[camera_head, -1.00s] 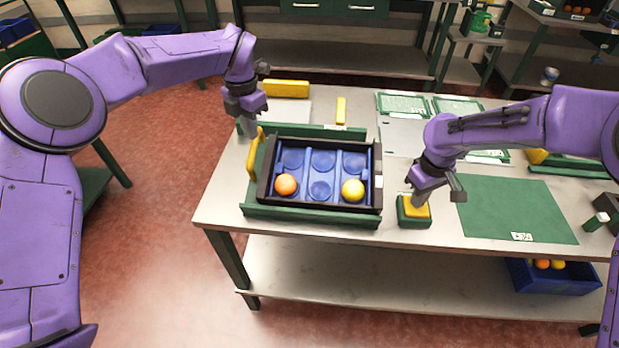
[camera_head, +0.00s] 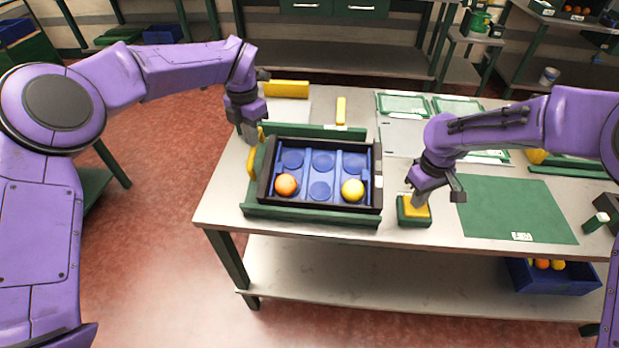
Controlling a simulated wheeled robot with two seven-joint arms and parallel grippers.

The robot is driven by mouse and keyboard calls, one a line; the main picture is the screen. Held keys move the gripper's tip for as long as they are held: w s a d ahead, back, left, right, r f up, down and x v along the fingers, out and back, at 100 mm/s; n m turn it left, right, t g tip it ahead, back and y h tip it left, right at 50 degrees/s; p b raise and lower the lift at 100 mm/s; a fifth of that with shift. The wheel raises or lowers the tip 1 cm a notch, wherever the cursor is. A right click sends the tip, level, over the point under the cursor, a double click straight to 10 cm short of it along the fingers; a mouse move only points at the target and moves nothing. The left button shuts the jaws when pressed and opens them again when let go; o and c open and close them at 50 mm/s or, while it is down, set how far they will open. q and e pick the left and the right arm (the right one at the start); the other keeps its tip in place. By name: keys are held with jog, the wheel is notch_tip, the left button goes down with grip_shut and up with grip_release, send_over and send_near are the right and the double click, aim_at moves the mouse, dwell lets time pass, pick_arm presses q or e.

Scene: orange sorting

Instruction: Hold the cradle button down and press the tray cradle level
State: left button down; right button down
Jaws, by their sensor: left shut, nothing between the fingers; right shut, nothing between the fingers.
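The tray cradle (camera_head: 310,213) is a green frame at the table's front left, with a yellow handle (camera_head: 251,160) on its left end. It holds a dark-rimmed blue tray (camera_head: 321,160) with an orange ball (camera_head: 286,185) and a yellow ball (camera_head: 353,190) in its front pockets. My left gripper (camera_head: 250,138) is shut and points down at the cradle's back left corner, by the handle; I cannot tell if it touches. My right gripper (camera_head: 415,203) is shut, with its tips on the yellow cradle button (camera_head: 418,210), which sits in a green housing.
A green mat (camera_head: 515,210) lies right of the button. Yellow blocks (camera_head: 287,89) and flat green-edged trays (camera_head: 403,105) lie at the back of the table. A blue bin (camera_head: 550,277) with balls stands on the lower shelf.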

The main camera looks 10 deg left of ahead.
aim_at(253, 149)
pick_arm(q)
jog(key=shift+s+f, duration=0.1)
jog(key=shift+f, duration=0.9)
jog(key=shift+s+f, duration=0.15)
jog(key=shift+f, duration=1)
jog(key=shift+r, duration=4.1)
